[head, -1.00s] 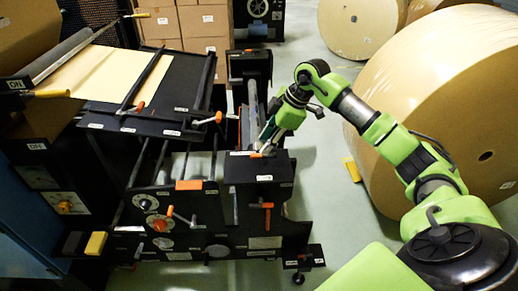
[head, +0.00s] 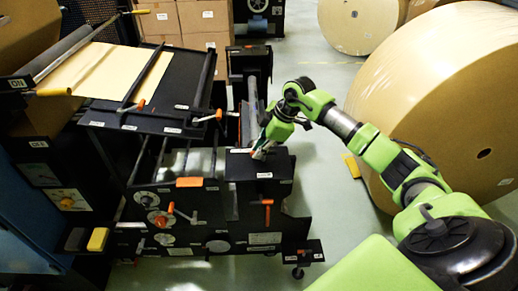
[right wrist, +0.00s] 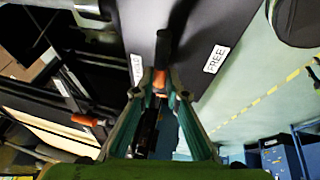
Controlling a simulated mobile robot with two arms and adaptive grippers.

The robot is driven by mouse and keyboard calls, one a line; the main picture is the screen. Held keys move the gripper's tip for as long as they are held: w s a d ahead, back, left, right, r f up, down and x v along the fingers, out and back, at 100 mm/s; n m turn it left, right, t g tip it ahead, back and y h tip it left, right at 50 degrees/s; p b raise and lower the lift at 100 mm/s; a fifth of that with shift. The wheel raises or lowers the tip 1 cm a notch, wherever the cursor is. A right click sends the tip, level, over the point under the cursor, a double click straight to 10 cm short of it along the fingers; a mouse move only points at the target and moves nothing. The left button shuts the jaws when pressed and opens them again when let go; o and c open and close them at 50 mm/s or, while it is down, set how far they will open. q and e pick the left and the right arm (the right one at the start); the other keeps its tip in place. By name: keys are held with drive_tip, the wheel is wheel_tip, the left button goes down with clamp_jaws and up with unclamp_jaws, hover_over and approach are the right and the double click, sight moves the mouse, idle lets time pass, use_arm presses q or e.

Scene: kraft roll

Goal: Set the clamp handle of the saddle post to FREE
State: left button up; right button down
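The saddle post's black top (head: 258,167) is in the middle of the head view. The clamp handle (right wrist: 160,80) is on it, with an orange part and a black part in the right wrist view. My right gripper (head: 260,152) reaches down to it from the right. In the right wrist view its fingers (right wrist: 160,77) stand close on both sides of the orange part and appear shut on it. The FREE label (right wrist: 215,59) lies to the right of the handle. Another label (right wrist: 136,70), partly hidden by a finger, lies closer on the left. My left gripper is out of view.
A large kraft roll (head: 450,100) stands right of my right arm. The machine's table with brown paper (head: 105,75) and orange-tipped levers (head: 212,116) is left of the post. Another orange handle (head: 267,203) hangs on the post's front.

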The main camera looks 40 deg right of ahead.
drive_tip(key=shift+n, duration=0.4)
drive_tip(key=n, duration=0.1)
drive_tip(key=n+g+y, duration=0.1)
drive_tip(key=n, duration=0.2)
drive_tip(key=shift+s+r+n+g+y, duration=0.1)
drive_tip(key=shift+s+n+g+y, duration=0.2)
drive_tip(key=shift+g, duration=0.1)
drive_tip(key=n+g, duration=0.1)
drive_tip(key=n, duration=0.1)
drive_tip(key=shift+s+n, duration=0.1)
drive_tip(key=shift+n, duration=0.3)
drive_tip(key=shift+s+d+n+g+y+b, duration=0.15)
drive_tip(key=shift+n+g+y+b, duration=0.25)
drive_tip(key=shift+n, duration=0.5)
drive_tip(key=n+g+b, duration=0.1)
drive_tip(key=n+b, duration=0.1)
drive_tip(key=n, duration=0.1)
drive_tip(key=shift+d+n+g, duration=0.15)
drive_tip(key=shift+n+g, duration=0.15)
drive_tip(key=shift+s+d+n+g+h+b, duration=0.2)
drive_tip(key=shift+n+g+b, duration=0.25)
drive_tip(key=shift+n+b, duration=0.5)
drive_tip(key=shift+s+d+n+g+h+b, duration=0.1)
drive_tip(key=shift+n+g+h+b, duration=0.3)
drive_tip(key=shift+n+b, duration=0.55)
drive_tip(key=shift+n, duration=0.4)
drive_tip(key=c, duration=2)
unclamp_jaws()
